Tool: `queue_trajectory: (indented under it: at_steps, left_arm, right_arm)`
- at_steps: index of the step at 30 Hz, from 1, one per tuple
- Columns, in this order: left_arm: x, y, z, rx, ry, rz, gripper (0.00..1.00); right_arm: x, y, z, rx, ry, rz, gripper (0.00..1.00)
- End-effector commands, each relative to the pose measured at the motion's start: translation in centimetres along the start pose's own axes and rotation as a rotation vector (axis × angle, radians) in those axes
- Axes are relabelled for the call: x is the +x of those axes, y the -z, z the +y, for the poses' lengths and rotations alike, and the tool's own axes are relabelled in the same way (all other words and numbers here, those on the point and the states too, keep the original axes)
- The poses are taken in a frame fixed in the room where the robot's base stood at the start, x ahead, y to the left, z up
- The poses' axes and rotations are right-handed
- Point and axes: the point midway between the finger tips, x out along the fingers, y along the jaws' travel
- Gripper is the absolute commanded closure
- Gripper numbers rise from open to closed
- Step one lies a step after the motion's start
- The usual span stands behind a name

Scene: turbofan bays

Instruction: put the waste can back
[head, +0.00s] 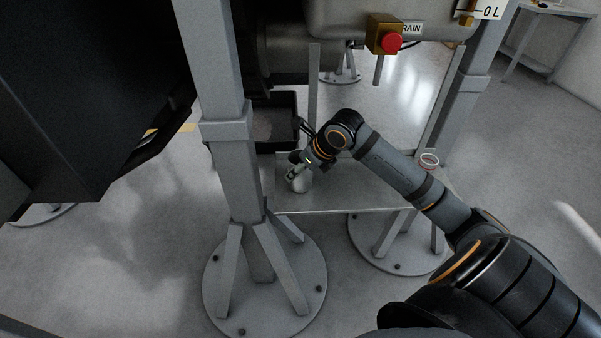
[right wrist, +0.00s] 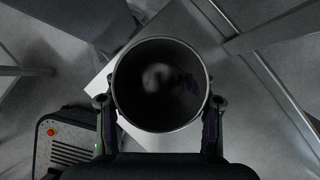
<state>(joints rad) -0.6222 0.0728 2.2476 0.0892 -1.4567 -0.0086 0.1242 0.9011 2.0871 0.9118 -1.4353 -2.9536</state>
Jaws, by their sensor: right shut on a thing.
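The waste can is a grey, open-topped cylinder (head: 301,182). In the head view it is upright at the left part of a low metal shelf (head: 345,197). I cannot tell whether its base touches the shelf. My right gripper (head: 299,169) is shut on it, reaching in from the right. In the right wrist view I look down into the dark inside of the can (right wrist: 160,85); the right gripper's fingers (right wrist: 160,108) are on either side of its wall. Its bottom is hard to make out. My left gripper is in neither view.
A black open tray (head: 283,104) is just behind the can. A small white and red ring-shaped item (head: 429,160) is at the shelf's right end. Grey posts (head: 232,130) flank the shelf. The shelf's middle is clear.

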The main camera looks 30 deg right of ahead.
Motion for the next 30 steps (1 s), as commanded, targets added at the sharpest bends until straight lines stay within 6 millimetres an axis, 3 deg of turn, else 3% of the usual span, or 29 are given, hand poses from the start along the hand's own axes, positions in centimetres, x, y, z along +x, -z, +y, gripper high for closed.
queue_trajectory:
  at_steps: [10,11,15,24,30]
  left_arm:
    - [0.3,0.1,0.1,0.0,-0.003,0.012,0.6]
    - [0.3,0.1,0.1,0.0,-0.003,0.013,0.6]
    - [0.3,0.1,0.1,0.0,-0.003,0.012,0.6]
    - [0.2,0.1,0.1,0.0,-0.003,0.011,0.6]
    - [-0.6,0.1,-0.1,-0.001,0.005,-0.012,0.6]
  right_arm:
    - [0.5,0.3,0.0,0.0,0.0,-0.001,0.89]
    - [0.4,0.2,0.0,0.0,0.0,-0.001,0.41]
    - [0.4,0.2,0.0,0.0,0.0,-0.001,0.22]
    - [0.3,0.2,0.0,0.0,0.0,-0.001,0.22]
    - [-1.2,0.0,-0.3,-0.005,0.008,-0.001,0.22]
